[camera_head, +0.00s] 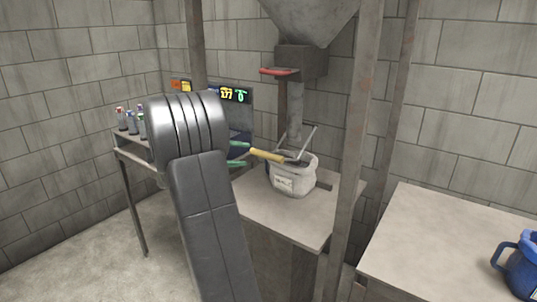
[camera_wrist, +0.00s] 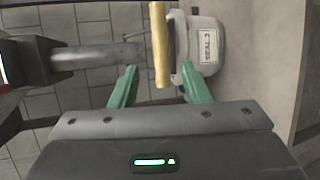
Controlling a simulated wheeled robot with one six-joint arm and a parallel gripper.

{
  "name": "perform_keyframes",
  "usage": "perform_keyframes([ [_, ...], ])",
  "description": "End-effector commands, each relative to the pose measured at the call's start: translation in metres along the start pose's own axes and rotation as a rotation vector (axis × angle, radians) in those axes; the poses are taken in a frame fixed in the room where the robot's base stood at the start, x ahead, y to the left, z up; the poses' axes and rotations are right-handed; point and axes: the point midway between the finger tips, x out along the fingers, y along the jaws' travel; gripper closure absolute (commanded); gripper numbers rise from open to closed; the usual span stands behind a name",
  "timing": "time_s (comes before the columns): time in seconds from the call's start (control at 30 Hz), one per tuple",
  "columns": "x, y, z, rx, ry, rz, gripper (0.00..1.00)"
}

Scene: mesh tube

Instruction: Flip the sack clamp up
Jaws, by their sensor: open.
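The white sack (camera_head: 293,182) stands open on the bench under the spout; it also shows in the wrist view (camera_wrist: 207,48). The sack clamp's yellow handle (camera_head: 267,156) sticks out leftward from the sack's mouth, close to level. A thin grey bar (camera_head: 308,143) rises at a slant above the sack. My gripper (camera_head: 246,154) has green fingers, open, at the handle's free end. In the wrist view the yellow handle (camera_wrist: 161,40) lies between the spread fingers, with a gap visible on each side. My own arm hides part of the bench in the head view.
A hopper (camera_head: 308,18) with a spout and a red-handled lever (camera_head: 279,71) hangs above the sack. Steel posts (camera_head: 357,130) stand in front and behind. A blue jug (camera_head: 523,270) is on the right table. Several small bottles (camera_head: 127,121) and a display panel (camera_head: 236,95) are at left.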

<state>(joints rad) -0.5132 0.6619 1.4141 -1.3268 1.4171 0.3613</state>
Motion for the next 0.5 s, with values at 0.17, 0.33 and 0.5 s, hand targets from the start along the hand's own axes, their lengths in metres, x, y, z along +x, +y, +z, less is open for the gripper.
perform_keyframes([
  [0.17, 0.040, -0.001, 0.002, -0.001, -0.005, -0.002, 0.57],
  [0.33, 0.076, -0.001, 0.002, 0.000, -0.005, -0.003, 0.57],
  [0.5, 0.102, -0.001, 0.001, -0.001, -0.002, -0.003, 0.57],
])
